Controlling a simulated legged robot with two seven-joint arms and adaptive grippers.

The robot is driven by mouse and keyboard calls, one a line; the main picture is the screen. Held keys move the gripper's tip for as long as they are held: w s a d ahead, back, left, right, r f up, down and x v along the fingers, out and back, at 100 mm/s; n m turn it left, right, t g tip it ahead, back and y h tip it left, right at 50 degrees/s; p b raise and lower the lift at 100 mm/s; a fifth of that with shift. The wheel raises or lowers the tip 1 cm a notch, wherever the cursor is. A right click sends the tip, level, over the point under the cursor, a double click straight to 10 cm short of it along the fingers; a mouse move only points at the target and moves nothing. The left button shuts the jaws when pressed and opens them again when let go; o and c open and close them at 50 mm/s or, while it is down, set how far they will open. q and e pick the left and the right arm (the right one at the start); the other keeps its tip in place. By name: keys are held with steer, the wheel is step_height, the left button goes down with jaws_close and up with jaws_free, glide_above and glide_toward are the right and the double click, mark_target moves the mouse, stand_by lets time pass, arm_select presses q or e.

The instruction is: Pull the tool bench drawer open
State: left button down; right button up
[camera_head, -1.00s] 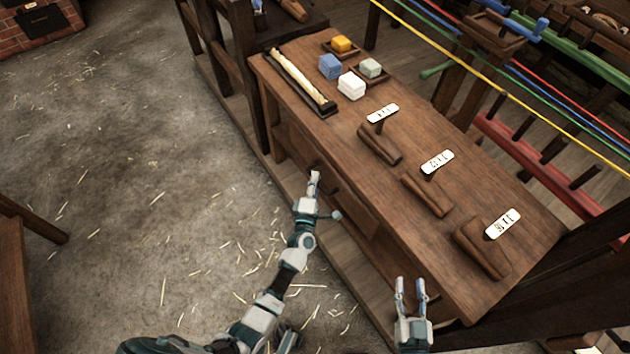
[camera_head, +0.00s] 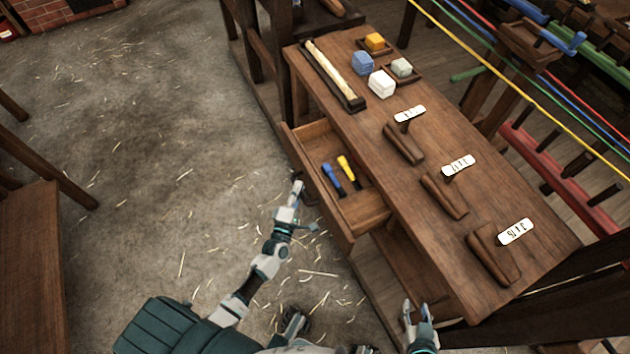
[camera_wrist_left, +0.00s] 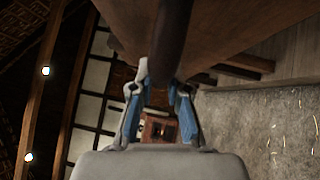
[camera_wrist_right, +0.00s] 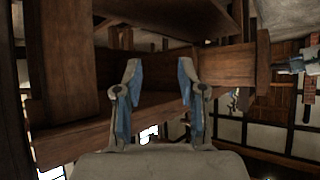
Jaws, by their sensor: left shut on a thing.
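The wooden tool bench (camera_head: 405,178) stands right of centre in the head view. Its drawer (camera_head: 364,210) is pulled out to the left, and a blue-handled tool (camera_head: 333,178) and a yellow-handled tool (camera_head: 348,171) lie inside. My left gripper (camera_head: 298,190) is at the drawer's front. In the left wrist view its fingers (camera_wrist_left: 163,90) are shut on the dark bar of the drawer handle (camera_wrist_left: 172,45). My right gripper (camera_head: 417,308) is open and empty near the bench's near end. The right wrist view shows its fingers (camera_wrist_right: 160,85) apart.
On the bench top lie a long tray (camera_head: 333,72), blue (camera_head: 362,63), white (camera_head: 382,83), orange (camera_head: 375,41) and pale green (camera_head: 401,67) blocks, and wooden pieces with white tags (camera_head: 458,165). Coloured ropes run at the right. Straw-strewn floor (camera_head: 170,150) is clear at the left.

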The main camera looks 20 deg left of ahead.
arm_select(q)
steer(key=s+a, duration=0.4)
steer(key=s, duration=0.2)
steer(key=shift+s+f, duration=0.3)
steer(key=shift+f, duration=0.1)
arm_select(e)
steer(key=shift+s+d+f+g, duration=0.25)
steer(key=shift+s+f+g, duration=0.5)
steer(key=shift+s, duration=0.2)
arm_select(q)
steer(key=c, duration=1.1)
jaws_free()
steer(key=shift+c, duration=0.2)
steer(key=s+d+f, duration=0.1)
steer(key=s, duration=1)
steer(key=shift+s+d, duration=0.4)
arm_select(e)
steer(key=shift+d+r, duration=0.1)
steer(key=shift+d, duration=0.2)
arm_select(q)
steer(key=shift+a, duration=0.15)
arm_select(e)
steer(key=shift+a, duration=0.15)
